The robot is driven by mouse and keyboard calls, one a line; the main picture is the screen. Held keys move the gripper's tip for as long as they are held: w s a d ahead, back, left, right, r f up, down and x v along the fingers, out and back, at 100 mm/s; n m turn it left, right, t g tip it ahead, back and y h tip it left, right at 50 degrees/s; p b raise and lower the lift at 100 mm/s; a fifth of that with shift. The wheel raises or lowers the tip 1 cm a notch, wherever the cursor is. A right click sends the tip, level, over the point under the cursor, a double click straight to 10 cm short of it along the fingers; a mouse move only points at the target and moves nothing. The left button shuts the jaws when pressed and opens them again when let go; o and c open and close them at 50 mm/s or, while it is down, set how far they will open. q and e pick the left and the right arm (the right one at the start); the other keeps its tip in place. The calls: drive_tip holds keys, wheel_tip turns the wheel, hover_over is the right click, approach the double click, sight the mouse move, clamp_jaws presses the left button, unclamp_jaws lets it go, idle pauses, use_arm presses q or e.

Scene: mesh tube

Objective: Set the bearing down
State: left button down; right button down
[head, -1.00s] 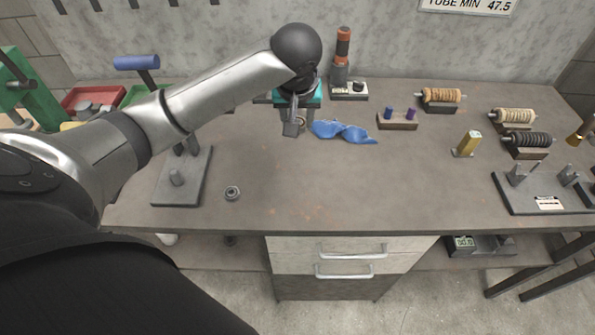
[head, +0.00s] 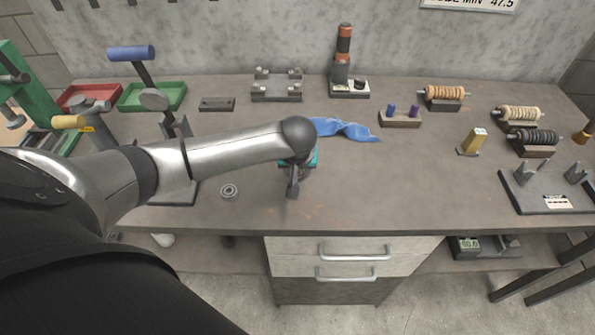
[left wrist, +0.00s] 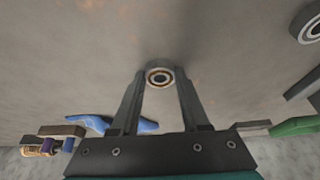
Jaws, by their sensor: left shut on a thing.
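My left gripper (head: 292,190) is over the front middle of the workbench, pointing down. In the left wrist view its two fingers (left wrist: 160,82) are shut on a small ring-shaped bearing (left wrist: 160,76) with a dark centre and a tan ring, held at the fingertips. In the head view this bearing is hidden by the gripper. I cannot tell whether it touches the bench. A second bearing (head: 229,191) lies flat on the bench to the left of the gripper. It also shows at the upper right of the left wrist view (left wrist: 310,24). My right gripper is not in view.
A blue cloth (head: 345,129) lies behind the gripper. A grey fixture (head: 277,92), a bottle-like tool (head: 343,62) and wooden spool holders (head: 445,104) stand at the back. A grey stand (head: 548,197) is at the right. The bench (head: 390,185) is bare right of the gripper.

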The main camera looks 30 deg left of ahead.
use_arm(q)
drive_tip(key=shift+f, duration=0.1)
drive_tip(key=shift+c, duration=2)
unclamp_jaws()
drive_tip(key=p+v, duration=0.3)
drive_tip(key=v, duration=0.9)
drive_tip(key=shift+d, duration=0.1)
